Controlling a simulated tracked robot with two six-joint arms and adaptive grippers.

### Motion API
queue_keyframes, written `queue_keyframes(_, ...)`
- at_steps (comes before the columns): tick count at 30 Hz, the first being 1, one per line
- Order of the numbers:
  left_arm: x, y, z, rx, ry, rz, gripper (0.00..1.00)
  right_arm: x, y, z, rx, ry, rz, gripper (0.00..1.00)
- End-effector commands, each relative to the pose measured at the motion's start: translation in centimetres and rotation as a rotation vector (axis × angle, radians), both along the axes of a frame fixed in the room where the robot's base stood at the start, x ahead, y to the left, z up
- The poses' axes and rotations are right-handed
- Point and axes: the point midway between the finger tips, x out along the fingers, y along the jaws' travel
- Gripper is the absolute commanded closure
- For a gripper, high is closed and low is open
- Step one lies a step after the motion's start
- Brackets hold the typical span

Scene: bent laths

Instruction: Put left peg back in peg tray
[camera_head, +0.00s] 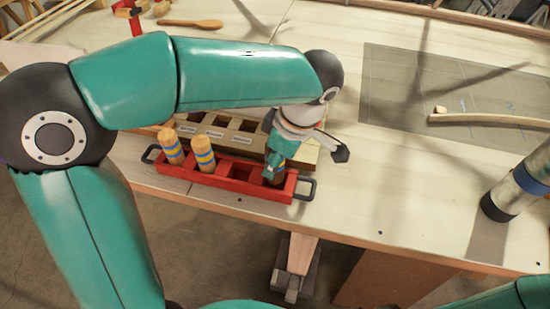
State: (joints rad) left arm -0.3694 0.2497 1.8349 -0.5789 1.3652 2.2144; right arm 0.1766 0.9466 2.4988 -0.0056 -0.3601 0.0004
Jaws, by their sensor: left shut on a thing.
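The peg tray (227,182) is a red, narrow box with dark handles at both ends, lying near the table's front edge. Two wooden pegs with blue and yellow bands stand in it: one peg (171,147) at the left end and another peg (204,154) beside it. My left gripper (275,172) points down at the tray's right end. It is shut on a peg (280,179), mostly hidden by the fingers, with its lower end at or in the right-end slot. Whether it is fully seated cannot be told. My right gripper is out of view.
A wooden block (247,126) with several square openings and labels lies right behind the tray. A bent lath (490,119) lies on a grey mat (395,100) at right. A metallic cylinder (525,180) stands at the right edge.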

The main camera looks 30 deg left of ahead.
Motion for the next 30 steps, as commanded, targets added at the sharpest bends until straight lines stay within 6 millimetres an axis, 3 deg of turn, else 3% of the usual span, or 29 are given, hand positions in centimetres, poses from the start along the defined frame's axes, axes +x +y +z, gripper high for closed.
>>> queue_keyframes(30, 0.0, -0.1, -2.0, 0.0, 0.0, -0.002, 0.97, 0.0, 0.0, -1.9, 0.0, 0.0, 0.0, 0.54)
